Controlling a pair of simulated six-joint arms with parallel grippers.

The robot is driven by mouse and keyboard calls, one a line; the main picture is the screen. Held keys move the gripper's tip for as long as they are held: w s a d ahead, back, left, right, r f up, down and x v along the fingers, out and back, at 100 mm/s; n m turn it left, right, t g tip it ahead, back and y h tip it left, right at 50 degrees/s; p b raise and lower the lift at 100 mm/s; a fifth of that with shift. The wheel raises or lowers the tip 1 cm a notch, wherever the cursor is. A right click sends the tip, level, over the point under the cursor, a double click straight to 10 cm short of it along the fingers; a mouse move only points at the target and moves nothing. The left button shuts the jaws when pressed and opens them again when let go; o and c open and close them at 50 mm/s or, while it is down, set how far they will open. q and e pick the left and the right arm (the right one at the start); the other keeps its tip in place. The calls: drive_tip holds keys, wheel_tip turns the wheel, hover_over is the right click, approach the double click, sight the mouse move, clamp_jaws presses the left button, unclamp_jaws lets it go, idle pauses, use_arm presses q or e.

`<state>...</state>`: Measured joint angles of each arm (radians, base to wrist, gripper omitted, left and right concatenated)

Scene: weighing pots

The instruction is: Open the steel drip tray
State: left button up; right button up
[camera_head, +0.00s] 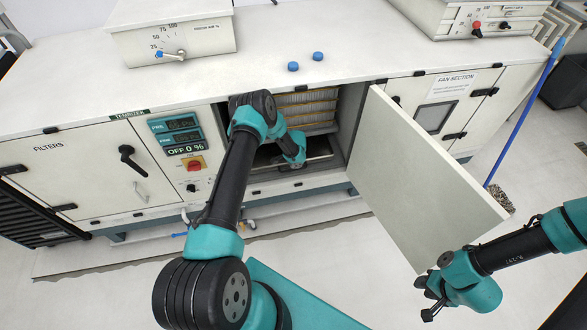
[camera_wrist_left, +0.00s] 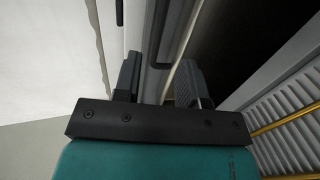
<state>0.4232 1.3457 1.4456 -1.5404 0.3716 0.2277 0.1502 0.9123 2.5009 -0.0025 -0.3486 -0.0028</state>
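The steel drip tray (camera_head: 322,159) sits low inside the open cabinet bay, its pale rim showing near the sill; my left arm covers part of it. My left gripper (camera_head: 294,165) reaches down into the bay at the tray's front. In the left wrist view my left gripper (camera_wrist_left: 160,82) has its fingers apart, one on each side of a grey metal edge (camera_wrist_left: 158,45). A narrow gap shows beside the right finger, and contact is unclear. My right gripper (camera_head: 427,298) is open and empty, out in front of the open door, away from the tray.
The cabinet door (camera_head: 415,165) stands swung open to the right of the bay. Ribbed filter panels (camera_head: 308,106) fill the space above the tray. A control panel (camera_head: 182,140) is left of the bay. Two blue knobs (camera_head: 293,66) lie on top. The floor in front is mostly clear.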

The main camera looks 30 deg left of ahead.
use_arm(q)
drive_tip(key=shift+w+a+f, duration=0.15)
drive_tip(key=shift+f, duration=1)
drive_tip(key=shift+w+a+f, duration=0.15)
drive_tip(key=shift+f, duration=1.05)
drive_tip(key=shift+w+a+f, duration=0.15)
drive_tip(key=shift+f, duration=1)
clamp_jaws()
